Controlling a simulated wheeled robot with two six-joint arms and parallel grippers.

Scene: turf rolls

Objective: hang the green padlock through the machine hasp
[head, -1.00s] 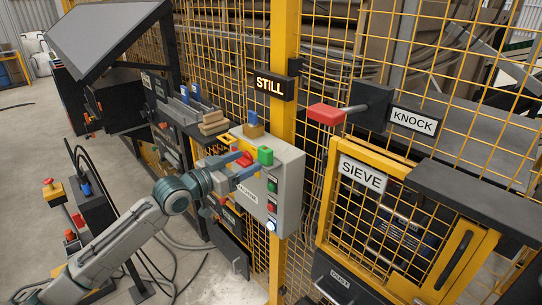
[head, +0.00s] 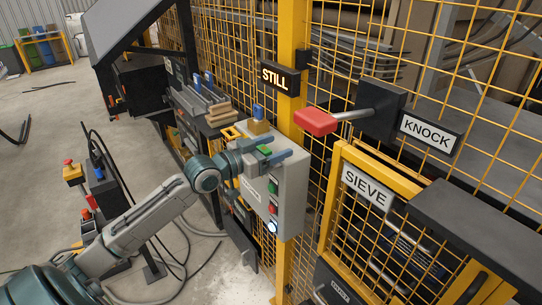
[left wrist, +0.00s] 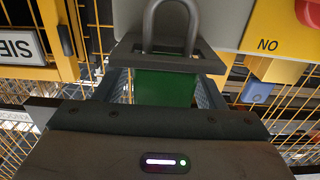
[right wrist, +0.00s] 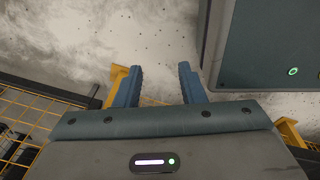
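The green padlock (left wrist: 165,88) shows in the left wrist view with its grey shackle (left wrist: 171,12) toward the picture's top. A dark grey slotted bracket (left wrist: 210,58), apparently the hasp, surrounds the shackle's base. My left gripper (left wrist: 164,80) has a blue finger on each side of the padlock body, with no clear gap. In the head view the left gripper (head: 262,154) is at the grey control box's upper front, partly hiding the green padlock (head: 265,150). My right gripper (right wrist: 160,80) is open and empty.
The grey control box (head: 292,190) has several buttons down its front. A red-ended lever (head: 316,122) juts out to its right. Open floor (head: 48,120) lies at left.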

